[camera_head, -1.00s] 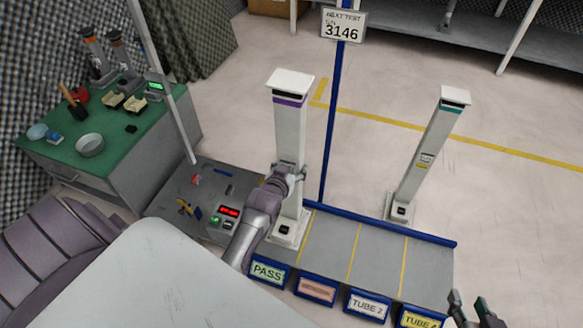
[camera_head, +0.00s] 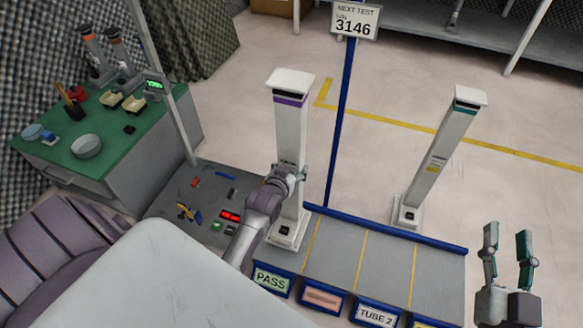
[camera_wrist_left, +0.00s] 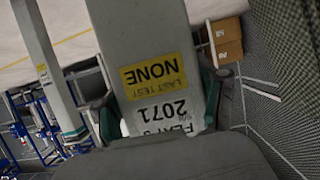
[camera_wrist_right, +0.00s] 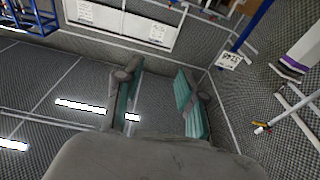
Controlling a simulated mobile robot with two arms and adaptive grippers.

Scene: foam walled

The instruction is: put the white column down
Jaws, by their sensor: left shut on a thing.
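A tall white column (camera_head: 291,130) with a purple band and a square foot stands upright at the PASS lane (camera_head: 270,278) of the grey platform. My left gripper (camera_head: 296,172) is shut on its shaft, at about mid-height. I cannot tell whether its foot touches the platform. In the left wrist view the column (camera_wrist_left: 152,45) fills the space between the fingers and bears a yellow "LAST TEST NONE" label and the number 2071. My right gripper (camera_head: 508,240) is open and empty at the right, clear of both columns.
A blue pole (camera_head: 342,120) with a 3146 sign (camera_head: 355,20) rises behind the held column. The platform's middle lanes (camera_head: 345,255) are clear. A green-topped bench (camera_head: 130,150) stands at the left.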

